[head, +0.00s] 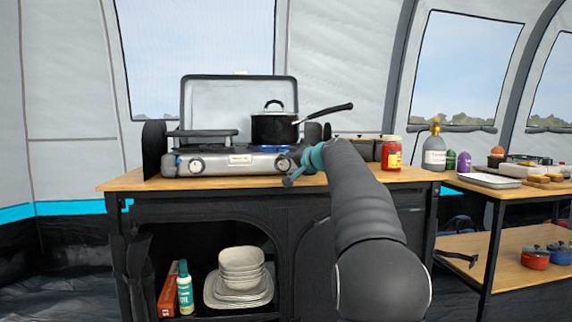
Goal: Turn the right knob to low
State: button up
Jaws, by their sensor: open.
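The camp stove (232,160) stands on the wooden counter with its lid raised. Its right knob (284,164) is at the right end of the silver front panel, partly hidden by my gripper. I cannot read its setting. The left knob (197,166) is in plain view. A black pot (274,128) with a lid sits on the right burner, and a blue flame shows under it.
A red jar (391,154) stands on the counter right of my arm. A gas bottle (434,153) and a white tray (489,180) are on the right-hand table. The pot handle (325,113) sticks out to the right above my gripper. Bowls (240,266) sit on the lower shelf.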

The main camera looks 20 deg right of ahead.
jog(key=shift+w+f, duration=0.1)
jog(key=shift+w, duration=0.5)
grip_shut()
